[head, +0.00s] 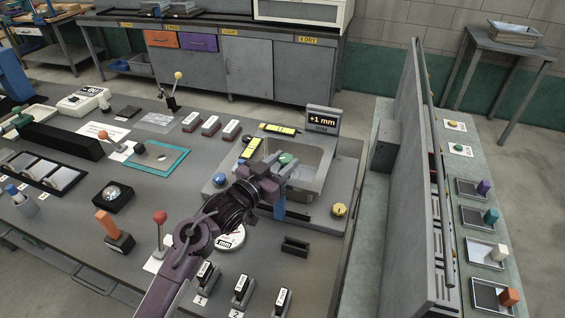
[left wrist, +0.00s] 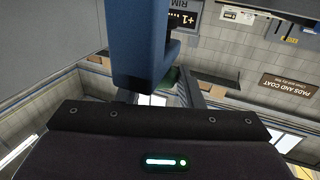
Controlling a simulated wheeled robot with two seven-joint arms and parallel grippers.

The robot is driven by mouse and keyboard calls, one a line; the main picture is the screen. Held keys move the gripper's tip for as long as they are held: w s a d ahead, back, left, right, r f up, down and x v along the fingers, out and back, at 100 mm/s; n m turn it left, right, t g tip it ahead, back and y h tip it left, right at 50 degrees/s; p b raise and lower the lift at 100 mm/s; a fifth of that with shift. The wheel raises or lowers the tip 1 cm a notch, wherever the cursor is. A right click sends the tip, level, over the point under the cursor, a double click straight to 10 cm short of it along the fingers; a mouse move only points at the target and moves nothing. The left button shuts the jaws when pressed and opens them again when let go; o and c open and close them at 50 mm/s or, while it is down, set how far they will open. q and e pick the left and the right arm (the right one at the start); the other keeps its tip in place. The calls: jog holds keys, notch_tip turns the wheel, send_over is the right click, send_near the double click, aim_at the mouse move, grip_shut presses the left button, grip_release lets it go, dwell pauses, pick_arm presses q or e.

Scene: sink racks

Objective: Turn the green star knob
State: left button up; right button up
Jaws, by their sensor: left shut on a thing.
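The green star knob (head: 287,159) shows at the sink basin (head: 318,161), partly hidden by my left gripper. My left gripper (head: 282,180) reaches in from the left over the near side of the basin and is shut on the knob. The contact itself is mostly hidden. The display (head: 322,121) behind the sink reads "+1 mm". My right gripper is not in view.
A blue knob (head: 219,179) is left of the basin and a yellow knob (head: 340,209) right of it. A red-ball lever (head: 160,217) stands near my left arm. Several labelled blocks sit at the front. A tall grey panel (head: 395,200) stands to the right.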

pick_arm(q)
jog(key=shift+w+a+m+g+h+b, duration=0.1)
jog(key=shift+m+g+h+b, duration=0.05)
jog(key=shift+m+g+h, duration=0.35)
jog(key=shift+w+a+m+g+h+b, duration=0.1)
jog(key=shift+m+g+h+b, duration=0.05)
jog(key=shift+m+g+h, duration=0.35)
jog(key=shift+m+g+h+b, duration=0.45)
jog(key=shift+m+g+h, duration=0.05)
jog(key=shift+g+h, duration=0.2)
jog(key=shift+w+a+m+g+h+b, duration=0.1)
jog(key=shift+w+m+g+h+b, duration=0.05)
jog(key=shift+m+g+h+b, duration=0.95)
jog(key=shift+g, duration=0.4)
jog(key=shift+r, duration=0.1)
jog(key=o, duration=1)
jog(key=shift+c, duration=0.2)
